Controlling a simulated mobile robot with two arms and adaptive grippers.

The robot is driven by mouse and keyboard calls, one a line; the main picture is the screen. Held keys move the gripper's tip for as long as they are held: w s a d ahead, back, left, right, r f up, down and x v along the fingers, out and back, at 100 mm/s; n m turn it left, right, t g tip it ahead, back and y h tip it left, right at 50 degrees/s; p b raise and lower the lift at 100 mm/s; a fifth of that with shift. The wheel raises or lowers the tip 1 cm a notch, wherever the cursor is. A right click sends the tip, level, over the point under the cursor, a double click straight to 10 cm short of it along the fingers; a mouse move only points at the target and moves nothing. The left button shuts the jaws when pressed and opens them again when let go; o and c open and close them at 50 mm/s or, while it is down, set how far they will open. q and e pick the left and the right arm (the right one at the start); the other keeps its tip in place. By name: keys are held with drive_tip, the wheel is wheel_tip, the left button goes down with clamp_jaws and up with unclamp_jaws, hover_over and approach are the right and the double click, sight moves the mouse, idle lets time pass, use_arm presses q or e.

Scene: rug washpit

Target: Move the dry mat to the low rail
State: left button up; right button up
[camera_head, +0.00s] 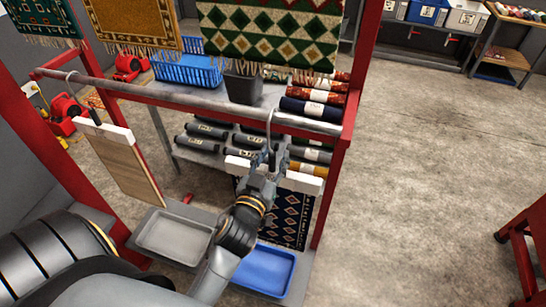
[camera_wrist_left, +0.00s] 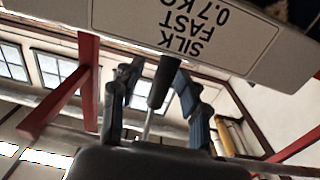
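A dark blue patterned mat (camera_head: 290,214) hangs from a white clamp bar (camera_head: 307,170). Its thin hook (camera_head: 272,122) appears to lie over the grey low rail (camera_head: 205,103) near the rail's right end. My left gripper (camera_head: 262,165) is at this hanger and covers part of the bar and mat. The white bar there (camera_wrist_left: 235,45) reads "SILK FAST 0.7 KG". My right gripper is out of view.
A beige mat (camera_head: 127,165) hangs on the rail's left part. Below stand a grey tray (camera_head: 143,240) and a blue tray (camera_head: 293,262). Rolled rugs (camera_head: 313,109) and a blue basket (camera_head: 188,72) are behind the rail.

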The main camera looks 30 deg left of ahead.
use_arm(q)
drive_tip(key=shift+f, duration=0.1)
wheel_tip(320, 180, up, 10)
drive_tip(key=shift+r, duration=0.1)
drive_tip(key=s+f+g, duration=0.2)
drive_tip(key=f, duration=0.2)
drive_tip(key=s+d+f+g+h, duration=0.1)
drive_tip(key=s+f+g, duration=0.1)
drive_tip(key=f, duration=0.2)
drive_tip(key=s+f+m+g, duration=0.1)
drive_tip(key=s+f, duration=0.1)
drive_tip(key=f, duration=0.3)
drive_tip(key=shift+d+g+h, duration=0.2)
drive_tip(key=shift+g+h, duration=0.1)
drive_tip(key=shift+g, duration=0.1)
drive_tip(key=s+d+f+m+g+h, duration=0.1)
drive_tip(key=s+d+f+m+g, duration=0.1)
drive_tip(key=s+f+g, duration=0.4)
drive_tip(key=s+d+f+m+g+h, duration=0.1)
drive_tip(key=s+d+f+g, duration=0.15)
drive_tip(key=s+f, duration=0.65)
drive_tip(key=s+f+g+b, duration=0.1)
drive_tip(key=s+f+b, duration=0.25)
drive_tip(key=f, duration=2.45)
drive_tip(key=s+a+f+g+b, duration=0.1)
drive_tip(key=s+a+f, duration=0.1)
drive_tip(key=s+f, duration=1.3)
drive_tip(key=shift+s+a+f+m, duration=0.3)
drive_tip(key=shift+s+a+m, duration=0.1)
drive_tip(key=shift+s, duration=0.3)
